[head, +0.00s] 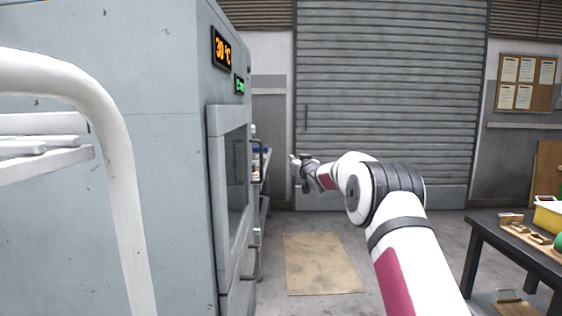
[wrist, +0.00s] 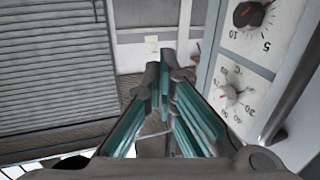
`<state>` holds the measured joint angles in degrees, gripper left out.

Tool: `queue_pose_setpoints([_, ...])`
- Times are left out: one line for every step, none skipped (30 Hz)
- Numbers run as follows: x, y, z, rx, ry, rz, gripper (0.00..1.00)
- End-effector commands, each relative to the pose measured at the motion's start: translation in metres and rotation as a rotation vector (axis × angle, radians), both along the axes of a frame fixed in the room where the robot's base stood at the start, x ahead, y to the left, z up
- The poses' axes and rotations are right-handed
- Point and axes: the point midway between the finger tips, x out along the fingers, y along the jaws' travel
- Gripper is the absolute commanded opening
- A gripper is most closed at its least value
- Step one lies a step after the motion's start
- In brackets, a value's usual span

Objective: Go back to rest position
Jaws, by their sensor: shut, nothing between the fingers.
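My gripper (head: 300,170) is at the end of my stretched-out arm in the head view, in front of the shutter and to the right of the grey cabinet. In the wrist view, the fingers of my gripper (wrist: 165,75) meet at their tips, with nothing between them. The fingers have teal inner pads. My arm reaches forward and bends to the left at a black-ringed joint.
A grey cabinet (head: 165,180) with an orange "30 °C" display and handled door stands left. Dials (wrist: 228,96) are close on the wrist view's right. A shutter (head: 390,90) closes the back. A dark table (head: 485,225) holds brushes at right. A tan mat (head: 322,265) lies on open floor.

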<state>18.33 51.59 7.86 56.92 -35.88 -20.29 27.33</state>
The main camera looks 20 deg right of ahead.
Motion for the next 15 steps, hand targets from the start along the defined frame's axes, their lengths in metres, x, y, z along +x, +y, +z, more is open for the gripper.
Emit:
queue_pose_setpoints([-0.004, -0.010, 0.001, 0.002, 0.001, -0.002, 0.00])
queue_pose_setpoints([-0.005, -0.014, 0.001, 0.001, 0.001, -0.002, 0.00])
queue_pose_setpoints([-0.007, -0.019, 0.000, 0.000, 0.002, -0.002, 0.00])
queue_pose_setpoints([-0.008, -0.022, 0.000, 0.001, 0.002, -0.002, 0.00])
queue_pose_setpoints([-0.008, -0.024, 0.000, 0.000, 0.002, -0.001, 0.00])
queue_pose_setpoints([-0.010, -0.027, 0.000, 0.001, 0.002, -0.001, 0.00])
queue_pose_setpoints([-0.010, -0.029, 0.000, 0.001, 0.001, -0.001, 0.00])
queue_pose_setpoints([-0.011, -0.031, 0.000, 0.001, 0.001, -0.001, 0.00])
queue_pose_setpoints([-0.011, -0.032, 0.000, 0.001, 0.001, 0.000, 0.00])
queue_pose_setpoints([-0.011, -0.032, -0.001, 0.000, 0.001, 0.000, 0.00])
queue_pose_setpoints([-0.011, -0.033, -0.001, 0.000, 0.001, 0.000, 0.00])
queue_pose_setpoints([-0.012, -0.033, -0.001, -0.001, 0.001, 0.000, 0.00])
queue_pose_setpoints([-0.012, -0.032, 0.000, -0.001, 0.003, 0.000, 0.00])
queue_pose_setpoints([-0.013, -0.032, 0.001, -0.002, 0.005, -0.001, 0.00])
queue_pose_setpoints([-0.014, -0.030, 0.004, -0.003, 0.012, -0.004, 0.00])
